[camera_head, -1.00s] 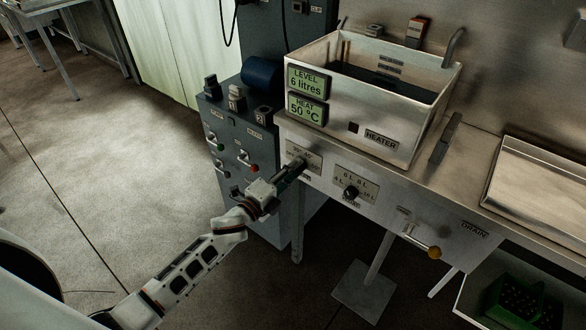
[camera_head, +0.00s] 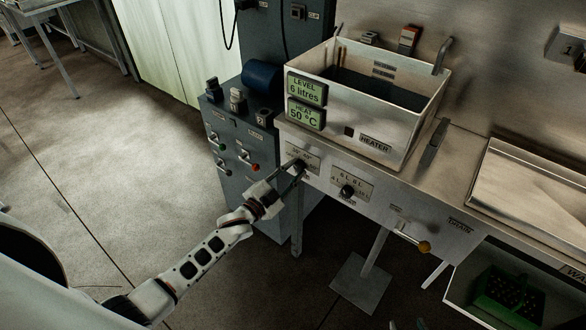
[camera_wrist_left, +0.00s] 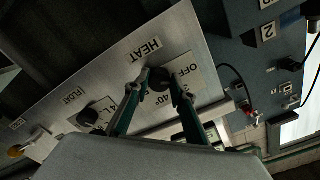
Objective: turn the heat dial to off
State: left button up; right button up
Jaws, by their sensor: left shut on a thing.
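The heat dial (camera_head: 300,165) is a dark round knob on the steel front panel, below the display (camera_head: 305,112) that reads HEAT 50 °C. It also shows in the left wrist view (camera_wrist_left: 160,79), beside a plate marked OFF and 40°. My left gripper (camera_head: 296,168) is at the dial, with one finger on each side of it in the left wrist view (camera_wrist_left: 159,84), shut on the knob. The knob's pointer is too dark to read. My right gripper is not in view.
The heater tank (camera_head: 375,120) stands above. A grey control cabinet (camera_head: 232,170) with switches stands to the left.

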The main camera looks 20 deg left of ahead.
pick_arm(q)
jog(key=shift+n+p, duration=0.35)
jog(key=shift+n, duration=0.55)
pick_arm(e)
jog(key=shift+w+r, duration=0.3)
jog(key=shift+r, duration=0.65)
pick_arm(q)
jog(key=shift+n, duration=0.4)
pick_arm(e)
jog(key=shift+s+f, duration=0.15)
jog(key=shift+f, duration=0.05)
pick_arm(q)
jog(key=o, duration=1.1)
pick_arm(e)
jog(key=shift+d+r, duration=0.15)
pick_arm(q)
jog(key=v, duration=1.2)
jog(key=shift+d, duration=0.1)
